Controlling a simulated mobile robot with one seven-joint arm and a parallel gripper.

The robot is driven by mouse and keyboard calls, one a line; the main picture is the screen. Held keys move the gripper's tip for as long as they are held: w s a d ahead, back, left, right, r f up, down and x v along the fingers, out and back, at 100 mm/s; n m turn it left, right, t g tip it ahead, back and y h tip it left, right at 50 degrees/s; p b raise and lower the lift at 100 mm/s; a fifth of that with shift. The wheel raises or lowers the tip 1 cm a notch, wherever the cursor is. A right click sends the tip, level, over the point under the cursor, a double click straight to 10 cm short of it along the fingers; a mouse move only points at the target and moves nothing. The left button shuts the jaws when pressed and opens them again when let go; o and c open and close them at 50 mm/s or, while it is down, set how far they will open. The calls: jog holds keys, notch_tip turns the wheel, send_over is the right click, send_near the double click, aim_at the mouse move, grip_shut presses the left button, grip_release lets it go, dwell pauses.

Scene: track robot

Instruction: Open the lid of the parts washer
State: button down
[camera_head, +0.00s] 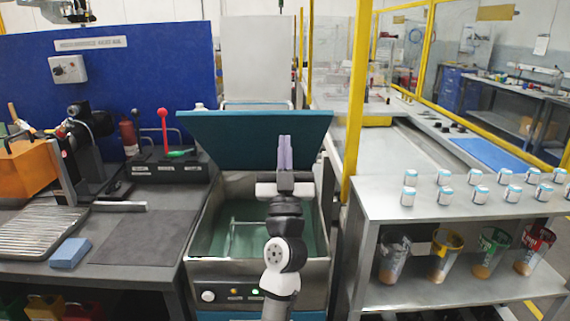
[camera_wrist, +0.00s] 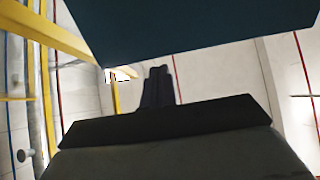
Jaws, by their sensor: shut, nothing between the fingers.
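The parts washer (camera_head: 205,271) is a steel tub with green liquid inside, in the middle of the head view. Its teal lid (camera_head: 232,136) stands raised and tilted at the back of the tub, so the basin shows from above. My gripper (camera_head: 285,138) is in front of the lid with its fingers together and pointing up. Nothing shows between them. In the wrist view the lid (camera_wrist: 190,25) is a dark slab across the top, and my gripper (camera_wrist: 158,70) is just below it. I cannot tell whether the fingers touch the lid.
On the left is a dark bench (camera_head: 145,238) with a blue sponge (camera_head: 70,252) and a red-knobbed lever (camera_head: 164,116). On the right is a steel shelf unit (camera_head: 450,214) with several small jars and cups. A yellow post (camera_head: 357,100) rises close to the lid's right side.

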aim_at(285, 116)
jog(key=p+x, duration=0.1)
jog(key=x, duration=0.4)
jog(key=shift+w+r+p, duration=0.25)
jog(key=shift+p, duration=0.05)
